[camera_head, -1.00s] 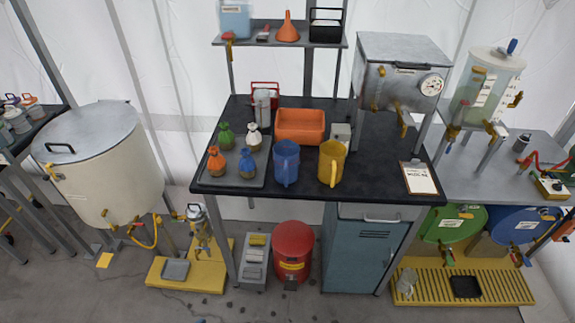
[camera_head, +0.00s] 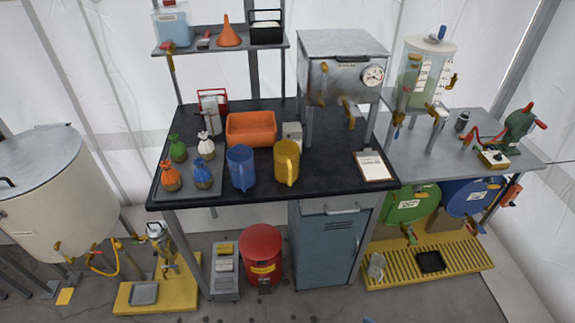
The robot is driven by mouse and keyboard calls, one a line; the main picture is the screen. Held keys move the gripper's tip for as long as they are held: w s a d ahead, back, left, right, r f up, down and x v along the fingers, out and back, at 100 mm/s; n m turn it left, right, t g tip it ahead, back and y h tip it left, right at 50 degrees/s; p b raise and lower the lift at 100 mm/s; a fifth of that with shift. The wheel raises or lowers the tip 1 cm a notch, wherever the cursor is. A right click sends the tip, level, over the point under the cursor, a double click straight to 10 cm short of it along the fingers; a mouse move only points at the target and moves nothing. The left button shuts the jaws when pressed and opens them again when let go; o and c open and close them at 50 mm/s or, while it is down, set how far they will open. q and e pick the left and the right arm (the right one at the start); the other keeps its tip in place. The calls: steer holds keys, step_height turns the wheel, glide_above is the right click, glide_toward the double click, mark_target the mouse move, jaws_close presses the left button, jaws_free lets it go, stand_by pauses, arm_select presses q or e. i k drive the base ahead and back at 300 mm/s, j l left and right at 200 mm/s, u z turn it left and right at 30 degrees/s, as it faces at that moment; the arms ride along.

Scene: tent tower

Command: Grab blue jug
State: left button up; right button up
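The blue jug (camera_head: 241,167) stands upright on the black-topped table (camera_head: 330,190), near its front edge. Its handle faces the front. A yellow jug (camera_head: 286,162) stands just to its right, and a grey tray (camera_head: 190,189) with several small tied bags is to its left. Neither of my grippers shows in the head view. Nothing is touching the blue jug from above or in front.
An orange bin (camera_head: 251,128) sits behind the jugs. A clipboard (camera_head: 373,166) lies at the table's right front. A metal tank with a dial (camera_head: 343,68) stands at the right back. A red can (camera_head: 261,254) and blue cabinet (camera_head: 326,248) are below. The tabletop between yellow jug and clipboard is clear.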

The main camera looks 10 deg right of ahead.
mark_target(240, 158)
steer(key=i+j, duration=0.25)
steer(key=j, duration=0.15)
steer(key=i+j, duration=0.2)
steer(key=j, duration=0.15)
steer(key=i+j+z, duration=0.1)
steer(key=i+j, duration=0.15)
steer(key=j, duration=0.15)
